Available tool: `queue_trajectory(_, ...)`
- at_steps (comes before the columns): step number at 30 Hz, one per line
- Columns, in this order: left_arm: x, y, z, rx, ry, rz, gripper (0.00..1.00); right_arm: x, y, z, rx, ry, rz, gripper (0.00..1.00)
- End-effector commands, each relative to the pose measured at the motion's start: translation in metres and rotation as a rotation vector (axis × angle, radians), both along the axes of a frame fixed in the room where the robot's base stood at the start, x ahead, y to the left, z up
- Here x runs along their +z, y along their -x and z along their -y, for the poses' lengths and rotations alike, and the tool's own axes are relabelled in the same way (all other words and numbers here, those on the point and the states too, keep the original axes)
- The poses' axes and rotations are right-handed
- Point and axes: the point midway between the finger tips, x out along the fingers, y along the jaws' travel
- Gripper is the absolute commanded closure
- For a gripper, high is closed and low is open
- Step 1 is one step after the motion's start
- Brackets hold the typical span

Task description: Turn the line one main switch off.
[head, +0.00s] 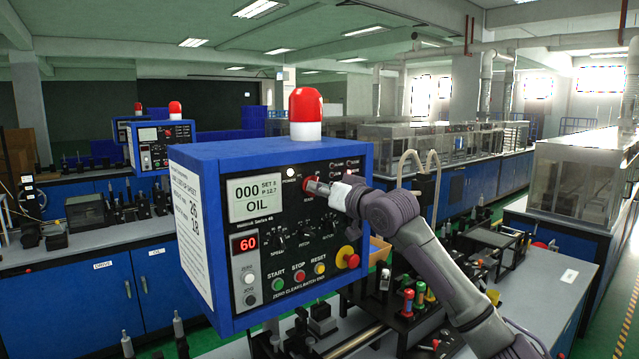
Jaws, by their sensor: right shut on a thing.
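A blue control box (300,150) with a black front panel (296,222) stands in the middle of the head view, a red and white beacon on top. My right gripper (310,187) reaches in from the right and is shut on a red switch knob (307,181) at the panel's upper middle, next to a small white lamp (290,172). The gripper covers much of the knob, so its pointing direction is hard to tell. My left gripper is not in view.
The panel also carries a display (256,198) reading 000 OIL, a red 60 readout (244,243), START, STOP and RESET buttons, and a red emergency button (347,257) below my right arm. Machine parts and coloured handles (408,302) stand on the bench at lower right.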

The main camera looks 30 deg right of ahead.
Motion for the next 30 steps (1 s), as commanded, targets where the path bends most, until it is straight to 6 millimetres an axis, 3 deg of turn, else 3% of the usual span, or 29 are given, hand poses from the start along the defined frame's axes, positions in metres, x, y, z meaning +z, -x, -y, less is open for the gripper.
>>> queue_trajectory(30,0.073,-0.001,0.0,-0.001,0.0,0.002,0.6,0.004,0.0,0.001,0.0,0.915,0.073,1.0)
